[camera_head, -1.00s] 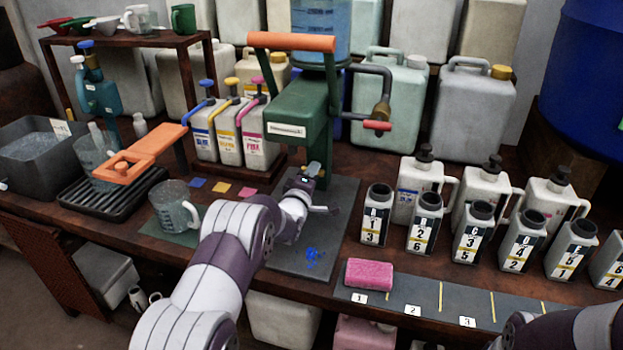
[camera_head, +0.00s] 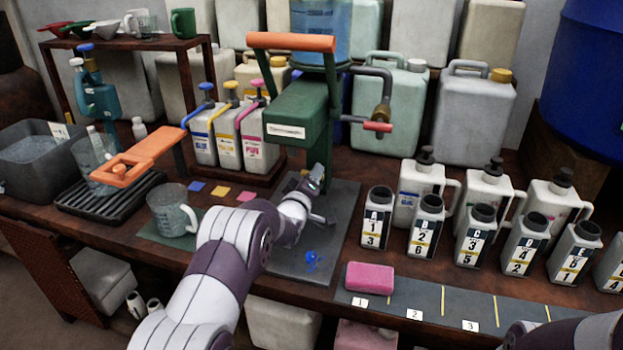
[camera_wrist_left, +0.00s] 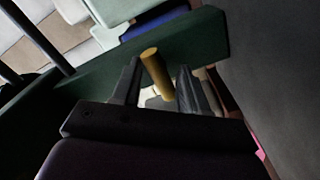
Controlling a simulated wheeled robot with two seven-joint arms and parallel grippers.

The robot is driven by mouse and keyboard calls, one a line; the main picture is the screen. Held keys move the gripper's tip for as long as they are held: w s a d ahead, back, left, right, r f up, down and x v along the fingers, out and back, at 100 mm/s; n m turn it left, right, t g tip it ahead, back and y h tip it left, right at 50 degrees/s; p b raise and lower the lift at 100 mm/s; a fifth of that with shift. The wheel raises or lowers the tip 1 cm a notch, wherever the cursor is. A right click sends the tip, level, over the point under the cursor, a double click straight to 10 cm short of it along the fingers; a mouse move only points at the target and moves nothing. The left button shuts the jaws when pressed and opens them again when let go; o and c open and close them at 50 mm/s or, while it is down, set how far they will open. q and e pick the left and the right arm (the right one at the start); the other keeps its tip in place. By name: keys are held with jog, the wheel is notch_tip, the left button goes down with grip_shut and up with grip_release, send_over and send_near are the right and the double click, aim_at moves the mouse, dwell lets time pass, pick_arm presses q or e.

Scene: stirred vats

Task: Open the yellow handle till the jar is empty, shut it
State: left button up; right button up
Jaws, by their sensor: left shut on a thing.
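The yellow handle (camera_wrist_left: 156,72) shows in the left wrist view as a short yellow cylinder sticking out from a dark green part. My left gripper (camera_wrist_left: 158,68) has a finger on each side of it and is shut on it. My right gripper is out of view.
An orange-topped lever (camera_head: 290,42) and a red-tipped side crank (camera_head: 378,127) are on the stand. A clear measuring jug (camera_head: 172,212) stands to the left. A pink sponge (camera_head: 370,278) and several labelled bottles (camera_head: 425,225) are to the right. The dark mat (camera_head: 290,262) is mostly clear.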

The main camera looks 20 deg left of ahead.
pick_arm(q)
jog(key=o, duration=1)
jog(key=shift+s, duration=0.1)
jog(key=s+p, duration=0.1)
jog(key=s, duration=1.1)
jog(key=shift+s+a+p, duration=0.2)
jog(key=shift+s+p, duration=0.05)
jog(key=shift+p, duration=0.15)
